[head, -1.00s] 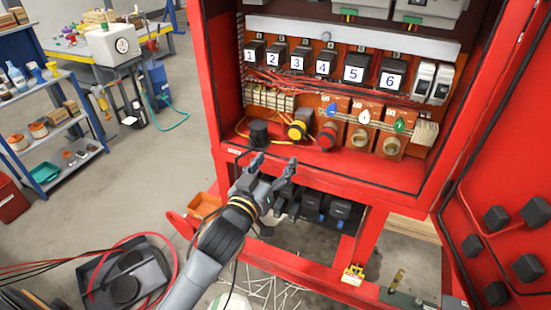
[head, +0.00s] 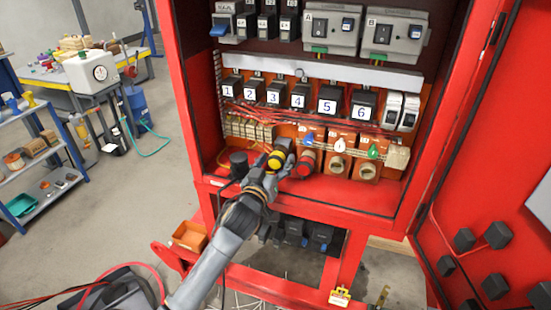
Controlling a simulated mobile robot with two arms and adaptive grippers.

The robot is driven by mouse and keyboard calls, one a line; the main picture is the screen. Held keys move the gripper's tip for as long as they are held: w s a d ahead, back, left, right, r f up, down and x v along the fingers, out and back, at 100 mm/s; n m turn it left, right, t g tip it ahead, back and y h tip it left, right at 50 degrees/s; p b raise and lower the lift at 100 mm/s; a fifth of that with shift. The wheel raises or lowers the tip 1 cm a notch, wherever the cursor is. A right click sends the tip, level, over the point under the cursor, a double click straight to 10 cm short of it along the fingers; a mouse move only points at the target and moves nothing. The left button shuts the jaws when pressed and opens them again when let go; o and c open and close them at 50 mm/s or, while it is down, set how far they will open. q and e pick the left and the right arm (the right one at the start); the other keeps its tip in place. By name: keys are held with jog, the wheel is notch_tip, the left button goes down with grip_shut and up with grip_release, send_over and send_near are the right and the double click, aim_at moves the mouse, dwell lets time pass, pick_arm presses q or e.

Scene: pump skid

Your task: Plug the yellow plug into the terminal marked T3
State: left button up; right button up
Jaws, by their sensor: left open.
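The yellow plug (head: 276,159), with a black body, is on the ledge of the red cabinet, in front of the orange terminal row. My left gripper (head: 270,166) is at the plug, its open fingers around or beside it; whether they touch it I cannot tell. The fingers partly hide the plug. To the right, orange terminals carry blue, white (head: 340,146) and green drop marks, with round sockets (head: 338,165) below. I cannot read a T3 mark on any of them. My right gripper is not in view.
A black plug (head: 239,163) stands left of my gripper and a red plug (head: 306,162) is close on its right. Numbered black breakers (head: 299,96) sit above. The open red door (head: 480,200) bounds the right side. An orange bin (head: 190,236) sits below left.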

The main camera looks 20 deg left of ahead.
aim_at(274, 163)
pick_arm(q)
jog(key=shift+w, duration=0.15)
jog(key=c, duration=1.2)
jog(key=shift+s+f, duration=0.1)
jog(key=shift+s, duration=0.15)
jog(key=shift+s+p, duration=0.35)
jog(key=shift+s, duration=0.9)
jog(key=shift+s+a+p, duration=0.1)
jog(key=shift+s+p, duration=0.35)
jog(key=shift+s, duration=0.3)
